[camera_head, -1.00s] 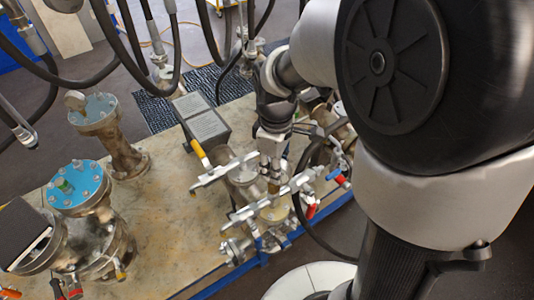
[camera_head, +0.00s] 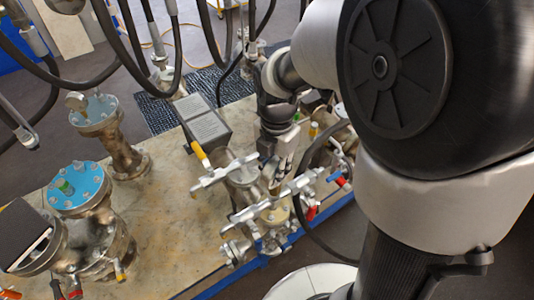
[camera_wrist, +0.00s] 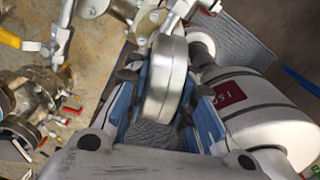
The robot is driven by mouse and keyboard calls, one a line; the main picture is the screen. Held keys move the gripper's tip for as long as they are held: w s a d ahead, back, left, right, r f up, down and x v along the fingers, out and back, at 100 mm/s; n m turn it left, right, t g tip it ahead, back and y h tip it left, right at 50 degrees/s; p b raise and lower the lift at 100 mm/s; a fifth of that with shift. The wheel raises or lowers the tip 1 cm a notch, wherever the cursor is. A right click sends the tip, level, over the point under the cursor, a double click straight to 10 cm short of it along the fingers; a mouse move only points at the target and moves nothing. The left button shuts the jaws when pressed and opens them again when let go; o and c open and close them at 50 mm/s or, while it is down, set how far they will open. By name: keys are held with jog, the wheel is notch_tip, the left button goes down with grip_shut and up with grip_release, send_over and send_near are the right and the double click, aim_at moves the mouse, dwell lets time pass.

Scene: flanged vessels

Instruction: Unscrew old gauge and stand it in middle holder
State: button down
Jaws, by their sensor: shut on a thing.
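The old gauge (camera_wrist: 165,80) is a round silver metal body, seen nearly edge-on in the wrist view. My gripper (camera_wrist: 166,92) is shut on it, with a blue-padded finger on each side. In the head view my gripper (camera_head: 278,165) points down among the valves and pipework at the table's right side; the gauge is hard to make out there. The gauge's dial face and its lower threaded end are hidden, so I cannot tell whether it is still in its fitting. I cannot make out the middle holder in either view.
A silver valve assembly (camera_head: 255,205) stands close to my gripper. A grey box (camera_head: 203,122) is behind it to the left. Flanged vessels with a blue cap (camera_head: 80,186) stand on the left. Black hoses hang at upper left. The table's middle (camera_head: 170,215) is clear.

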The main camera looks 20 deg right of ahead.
aim_at(275, 160)
jog(key=shift+r, duration=0.15)
jog(key=shift+r+p, duration=0.95)
jog(key=shift+r, duration=0.05)
jog(key=shift+r+p, duration=1.65)
jog(key=shift+r, duration=0.45)
jog(key=shift+f, duration=0.1)
jog(key=shift+f, duration=0.1)
